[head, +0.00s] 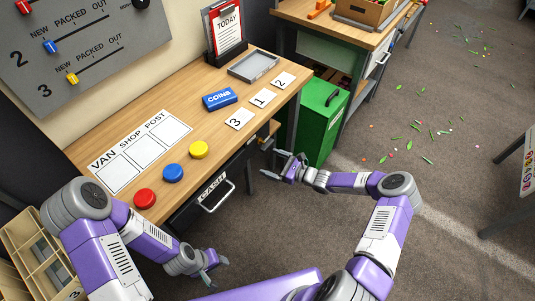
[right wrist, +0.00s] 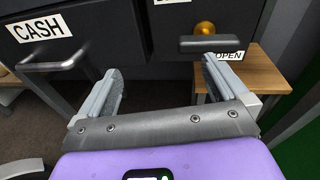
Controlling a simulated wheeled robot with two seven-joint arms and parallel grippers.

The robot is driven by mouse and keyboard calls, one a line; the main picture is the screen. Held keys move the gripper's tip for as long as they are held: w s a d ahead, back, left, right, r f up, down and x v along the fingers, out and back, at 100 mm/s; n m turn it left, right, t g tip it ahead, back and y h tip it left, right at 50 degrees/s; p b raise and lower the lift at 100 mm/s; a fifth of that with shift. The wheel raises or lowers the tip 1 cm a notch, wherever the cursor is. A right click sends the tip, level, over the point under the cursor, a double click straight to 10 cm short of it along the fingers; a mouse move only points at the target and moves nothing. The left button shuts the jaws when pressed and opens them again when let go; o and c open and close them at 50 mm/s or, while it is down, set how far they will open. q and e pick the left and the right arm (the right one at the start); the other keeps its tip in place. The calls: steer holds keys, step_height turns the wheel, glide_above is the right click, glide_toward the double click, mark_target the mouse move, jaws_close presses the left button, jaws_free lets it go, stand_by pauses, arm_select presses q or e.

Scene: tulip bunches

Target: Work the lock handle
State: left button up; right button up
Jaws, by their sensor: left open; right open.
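The lock handle (right wrist: 222,44) is a dark grey bar lying level on the black cabinet front, with a round brass knob (right wrist: 205,28) just above it. An "OPEN" label (right wrist: 228,55) shows just below it, partly covered. My right gripper (right wrist: 162,78) is open and empty before the cabinet; its right fingertip is near the handle's lower edge in the picture, and I cannot tell whether they touch. In the head view my right gripper (head: 283,167) is beside the desk front. My left gripper (head: 210,268) is open and empty, low in front of the desk.
The drawer labelled CASH (right wrist: 37,31) has a grey pull handle (right wrist: 55,66), left of my right gripper. A green cabinet (head: 322,115) stands behind it, and a small wooden stool (right wrist: 245,75) is below the lock.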

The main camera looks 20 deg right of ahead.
mark_target(270, 146)
steer(key=w+d+m+t+h, duration=0.1)
steer(key=w+d+m+t, duration=0.1)
steer(key=w+d+t, duration=0.15)
steer(key=shift+g, duration=0.35)
steer(key=b+x, duration=0.1)
steer(key=x, duration=0.1)
steer(key=b+x, duration=0.1)
steer(key=x, duration=0.1)
steer(key=b+x, duration=0.1)
steer(key=x, duration=0.1)
steer(key=shift+w+d+r, duration=0.15)
steer(key=shift+r, duration=0.25)
arm_select(q)
step_height(270, 146, down, 4)
steer(key=shift+r, duration=0.2)
arm_select(e)
steer(key=c, duration=0.9)
